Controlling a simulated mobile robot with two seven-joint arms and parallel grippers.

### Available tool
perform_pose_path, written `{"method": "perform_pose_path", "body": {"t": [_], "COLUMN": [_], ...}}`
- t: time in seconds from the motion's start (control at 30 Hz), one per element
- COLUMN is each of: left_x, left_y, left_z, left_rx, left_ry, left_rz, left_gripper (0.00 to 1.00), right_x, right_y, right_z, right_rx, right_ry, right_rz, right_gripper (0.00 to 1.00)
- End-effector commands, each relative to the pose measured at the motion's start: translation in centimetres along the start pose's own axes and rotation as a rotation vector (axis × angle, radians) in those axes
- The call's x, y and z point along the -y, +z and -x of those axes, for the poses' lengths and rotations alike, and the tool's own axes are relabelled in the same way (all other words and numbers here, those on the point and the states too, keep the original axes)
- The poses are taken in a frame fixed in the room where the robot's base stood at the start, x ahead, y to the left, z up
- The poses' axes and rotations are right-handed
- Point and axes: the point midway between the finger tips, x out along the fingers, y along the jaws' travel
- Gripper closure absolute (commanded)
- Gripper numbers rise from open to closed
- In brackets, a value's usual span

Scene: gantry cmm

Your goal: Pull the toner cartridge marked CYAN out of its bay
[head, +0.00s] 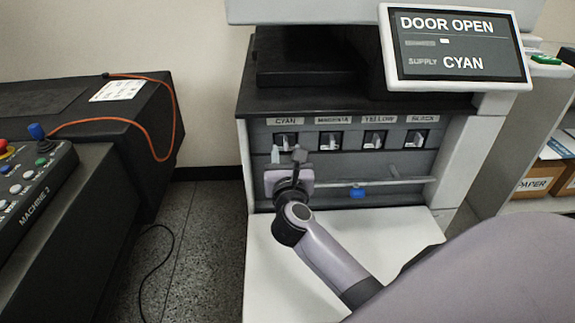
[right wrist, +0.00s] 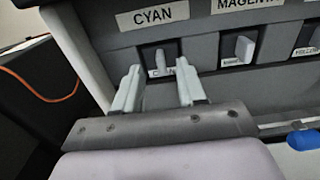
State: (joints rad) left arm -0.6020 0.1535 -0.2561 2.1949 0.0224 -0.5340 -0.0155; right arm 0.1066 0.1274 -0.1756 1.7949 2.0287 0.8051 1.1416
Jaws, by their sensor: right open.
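The CYAN toner cartridge (head: 286,140) sits in the leftmost bay of the printer, under the CYAN label (head: 286,121). Its pale handle (right wrist: 161,58) sticks out in the right wrist view, with a small label below it. My right gripper (head: 287,154) is in front of and slightly below this bay. In the right wrist view the right gripper (right wrist: 158,80) is open, with one finger on each side of the handle's line. The fingers look empty, and I cannot tell whether the tips reach the handle. My left gripper is not in view.
MAGENTA (head: 329,140), YELLOW (head: 374,140) and BLACK (head: 416,139) cartridges sit to the right. A bar with a blue knob (head: 357,193) runs below the bays. The lowered white door (head: 400,226) lies beneath. The screen (head: 457,45) reads DOOR OPEN, SUPPLY CYAN.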

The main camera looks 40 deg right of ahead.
Motion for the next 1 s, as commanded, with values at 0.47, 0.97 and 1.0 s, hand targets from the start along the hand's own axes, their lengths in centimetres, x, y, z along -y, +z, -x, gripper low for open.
{"method": "perform_pose_path", "body": {"t": [0.47, 0.97, 1.0], "left_x": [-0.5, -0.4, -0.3], "left_y": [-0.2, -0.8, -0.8], "left_z": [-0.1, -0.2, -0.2], "left_rx": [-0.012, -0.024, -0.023], "left_ry": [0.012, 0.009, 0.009], "left_rz": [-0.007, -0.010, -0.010], "left_gripper": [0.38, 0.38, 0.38], "right_x": [0.0, 0.0, 0.0], "right_y": [0.0, 0.0, 0.0], "right_z": [-3.2, -3.2, -3.1], "right_rx": [0.000, 0.000, 0.000], "right_ry": [-0.001, 0.000, 0.000], "right_rz": [0.000, 0.000, 0.000], "right_gripper": [0.60, 1.00, 1.00]}}
